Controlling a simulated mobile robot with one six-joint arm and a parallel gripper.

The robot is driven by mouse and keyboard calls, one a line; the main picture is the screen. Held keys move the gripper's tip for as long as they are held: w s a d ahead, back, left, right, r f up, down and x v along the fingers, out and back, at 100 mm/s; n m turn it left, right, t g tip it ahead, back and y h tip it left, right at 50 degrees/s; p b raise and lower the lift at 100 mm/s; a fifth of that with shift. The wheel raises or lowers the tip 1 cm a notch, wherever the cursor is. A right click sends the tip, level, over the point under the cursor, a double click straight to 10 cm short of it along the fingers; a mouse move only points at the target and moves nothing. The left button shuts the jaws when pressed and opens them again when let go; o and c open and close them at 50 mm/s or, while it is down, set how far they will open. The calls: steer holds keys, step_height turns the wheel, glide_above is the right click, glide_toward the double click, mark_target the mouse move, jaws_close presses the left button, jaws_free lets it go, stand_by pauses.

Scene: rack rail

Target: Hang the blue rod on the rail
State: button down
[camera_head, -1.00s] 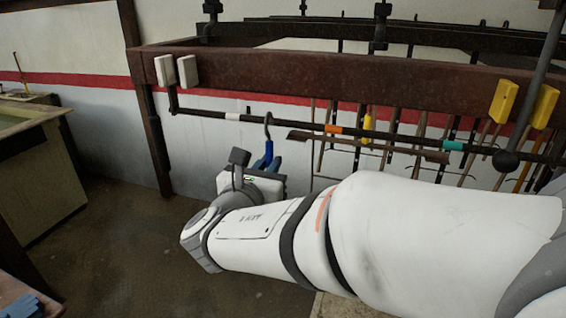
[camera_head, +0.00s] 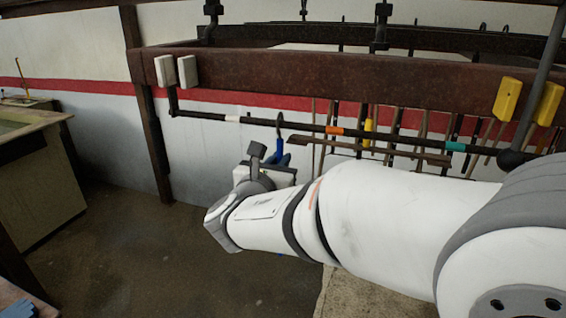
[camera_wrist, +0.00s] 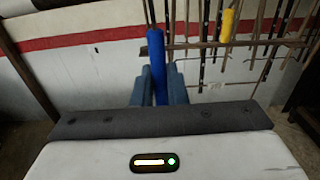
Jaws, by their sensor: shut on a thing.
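The blue rod (camera_wrist: 156,50) stands roughly upright between the two blue-grey fingers of my gripper (camera_wrist: 158,72) in the wrist view. In the head view its blue part (camera_head: 279,148) shows above my gripper, with a dark grey hook (camera_head: 279,122) at its top. The rail (camera_head: 260,121) is a long dark bar with white, orange and teal bands. The hook overlaps the rail in the picture, between the white and orange bands. I cannot tell whether it is over the rail or in front of it. My gripper is shut on the rod; its fingers are partly hidden in the head view.
A thick brown beam (camera_head: 290,78) runs above the rail, with white blocks (camera_head: 176,71) at left and yellow blocks (camera_head: 523,100) at right. Several long-handled tools hang behind. A brown post (camera_head: 153,140) stands left. A workbench (camera_head: 38,180) is farther left, with open floor between.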

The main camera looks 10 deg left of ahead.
steer(key=shift+f+b, duration=0.8)
steer(key=shift+f, duration=0.25)
stand_by(0.7)
steer(key=c, duration=1.6)
jaws_free()
steer(key=shift+w, duration=0.15)
steer(key=shift+o, duration=1.2)
steer(key=shift+r, duration=0.15)
steer(key=shift+s, duration=0.2)
